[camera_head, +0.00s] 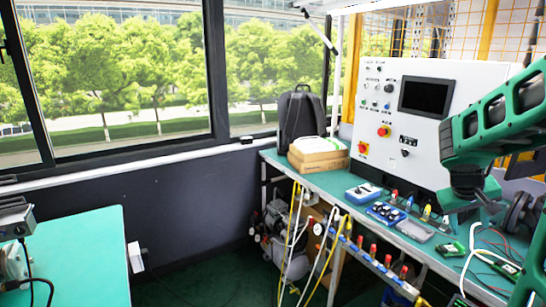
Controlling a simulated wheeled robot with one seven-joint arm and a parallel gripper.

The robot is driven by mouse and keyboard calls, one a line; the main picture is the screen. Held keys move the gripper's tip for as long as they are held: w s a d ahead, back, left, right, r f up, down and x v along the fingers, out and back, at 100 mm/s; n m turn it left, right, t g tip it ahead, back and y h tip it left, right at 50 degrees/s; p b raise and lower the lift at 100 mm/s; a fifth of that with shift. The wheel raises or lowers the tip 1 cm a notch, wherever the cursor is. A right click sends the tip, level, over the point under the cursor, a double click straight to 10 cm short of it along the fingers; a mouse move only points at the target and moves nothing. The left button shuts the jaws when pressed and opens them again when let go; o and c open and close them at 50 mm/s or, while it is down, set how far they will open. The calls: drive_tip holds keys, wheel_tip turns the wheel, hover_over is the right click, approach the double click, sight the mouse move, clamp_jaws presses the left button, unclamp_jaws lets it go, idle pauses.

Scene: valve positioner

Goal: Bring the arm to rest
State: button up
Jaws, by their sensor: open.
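My arm (500,115), green and black, reaches in from the right edge, raised in front of the white control panel and above the right part of the workbench. It bends downward at a dark joint (465,180). I cannot make out gripper fingers in this view, and nothing shows as held. The white control panel (415,120) stands upright on the bench, with a dark screen (426,96), buttons and knobs.
The green-topped workbench (335,185) carries a cardboard box (318,160), a black backpack (301,117), a blue-and-white device (363,193), small tools and cables. Hoses hang at its front. Another green table (85,250) stands at left. Dark floor between them is open.

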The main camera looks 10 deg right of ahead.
drive_tip(key=s+a+f+m+g+y, duration=0.2)
drive_tip(key=s+a+y, duration=0.4)
drive_tip(key=s+a, duration=1.4)
drive_tip(key=shift+s+a+f+m+y, duration=0.25)
drive_tip(key=shift+s+a+m+y, duration=0.05)
drive_tip(key=shift+s, duration=0.15)
drive_tip(key=shift+w+f, duration=0.25)
drive_tip(key=shift+w, duration=0.4)
drive_tip(key=shift+d, duration=0.1)
